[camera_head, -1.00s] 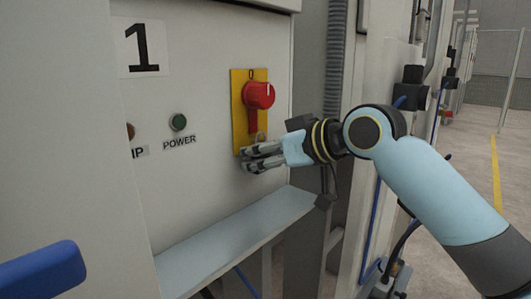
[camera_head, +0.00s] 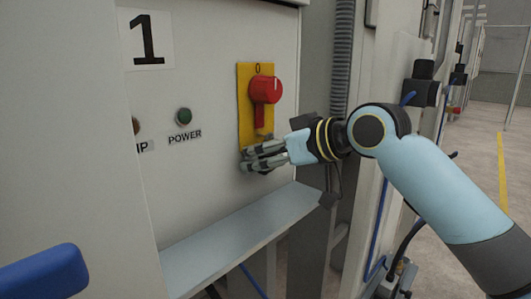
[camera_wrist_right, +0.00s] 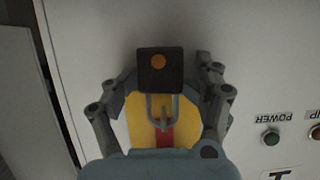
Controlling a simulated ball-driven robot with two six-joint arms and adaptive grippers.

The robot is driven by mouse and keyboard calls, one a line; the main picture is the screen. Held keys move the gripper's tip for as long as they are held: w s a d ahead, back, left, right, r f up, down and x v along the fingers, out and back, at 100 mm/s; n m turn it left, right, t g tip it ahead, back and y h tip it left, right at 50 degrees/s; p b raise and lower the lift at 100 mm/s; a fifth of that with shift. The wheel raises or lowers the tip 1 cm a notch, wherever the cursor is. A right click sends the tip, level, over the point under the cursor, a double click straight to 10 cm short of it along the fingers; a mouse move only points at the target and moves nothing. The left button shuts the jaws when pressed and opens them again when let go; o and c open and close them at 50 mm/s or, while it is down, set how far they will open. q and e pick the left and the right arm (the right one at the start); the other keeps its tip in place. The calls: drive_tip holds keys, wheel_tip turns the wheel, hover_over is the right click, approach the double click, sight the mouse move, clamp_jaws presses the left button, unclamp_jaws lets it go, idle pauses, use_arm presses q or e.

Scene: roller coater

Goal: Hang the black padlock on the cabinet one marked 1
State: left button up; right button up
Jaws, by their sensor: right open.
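The cabinet marked 1 (camera_head: 215,60) has a yellow plate (camera_head: 245,110) with a red rotary switch (camera_head: 265,90), its handle pointing down. The black padlock (camera_wrist_right: 150,82), a square body with an orange dot, shows in the right wrist view. Its grey shackle (camera_wrist_right: 150,108) lies over the yellow plate by the red handle (camera_wrist_right: 165,138); whether it passes through the handle is unclear. My right gripper (camera_head: 262,157) is open just below the switch, its fingers (camera_wrist_right: 160,85) on either side of the padlock. In the head view the fingers hide the padlock. My left gripper is out of view.
A grey ledge (camera_head: 240,235) juts out below the panel. A green POWER button (camera_head: 183,116) is left of the switch. A corrugated conduit (camera_head: 342,60) runs down the cabinet's right side. A blue bar (camera_head: 45,272) is at lower left. Open floor lies at far right.

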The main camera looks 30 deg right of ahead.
drive_tip(key=v, duration=0.6)
drive_tip(key=shift+s+d, duration=0.1)
drive_tip(key=shift+d, duration=0.05)
drive_tip(key=shift+s+d+r, duration=0.1)
drive_tip(key=shift+s+r, duration=0.2)
drive_tip(key=shift+s, duration=0.25)
drive_tip(key=shift+f, duration=0.1)
